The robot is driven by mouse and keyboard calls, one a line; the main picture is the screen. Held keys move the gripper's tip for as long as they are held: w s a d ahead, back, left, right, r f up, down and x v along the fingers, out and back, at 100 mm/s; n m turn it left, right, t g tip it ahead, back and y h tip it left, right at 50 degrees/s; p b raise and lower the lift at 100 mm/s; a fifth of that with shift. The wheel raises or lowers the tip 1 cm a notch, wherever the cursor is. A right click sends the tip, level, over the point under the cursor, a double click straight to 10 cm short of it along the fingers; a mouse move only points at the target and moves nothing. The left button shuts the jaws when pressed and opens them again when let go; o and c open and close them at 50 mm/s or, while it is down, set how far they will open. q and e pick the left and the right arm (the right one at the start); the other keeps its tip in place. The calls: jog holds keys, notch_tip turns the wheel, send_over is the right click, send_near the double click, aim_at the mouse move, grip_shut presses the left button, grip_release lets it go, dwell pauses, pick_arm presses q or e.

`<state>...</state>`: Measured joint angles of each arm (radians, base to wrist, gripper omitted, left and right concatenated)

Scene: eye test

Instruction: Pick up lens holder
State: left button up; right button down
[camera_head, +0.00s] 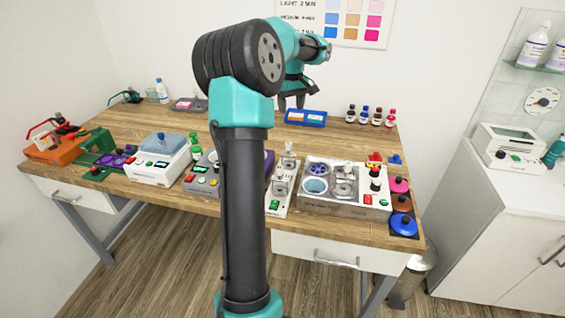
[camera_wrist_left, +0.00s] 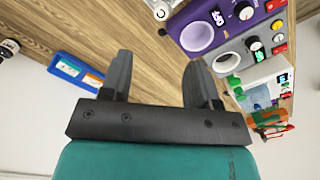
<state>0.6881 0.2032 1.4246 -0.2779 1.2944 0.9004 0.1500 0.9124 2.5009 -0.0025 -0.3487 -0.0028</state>
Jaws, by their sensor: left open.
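I cannot tell for certain which object is the lens holder. An orange unit with red curved parts (camera_head: 50,148) sits at the far left of the wooden table; an orange and red item (camera_wrist_left: 268,120) also shows small at the right of the left wrist view. My left gripper (camera_head: 292,104) is above the back middle of the table, apart from the table items. In the left wrist view its two fingers (camera_wrist_left: 160,65) are spread with nothing between them. My own arm hides part of the table's middle. My right gripper is not in view.
A blue tray (camera_head: 306,117) with cards lies near the gripper. Small bottles (camera_head: 370,116) stand to its right. A white device (camera_head: 158,160) and a control box with round wells (camera_head: 340,190) line the front. Bare wood (camera_head: 190,120) shows at the back left.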

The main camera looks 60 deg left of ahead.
aim_at(289, 143)
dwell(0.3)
pick_arm(q)
notch_tip(289, 143, down, 12)
jog(key=shift+f, duration=0.1)
dwell(0.5)
jog(key=shift+s+a+f, duration=0.1)
jog(key=shift+a+f, duration=0.05)
jog(key=shift+f, duration=1.15)
jog(key=shift+a+f, duration=0.15)
jog(key=shift+f, duration=1.1)
grip_shut()
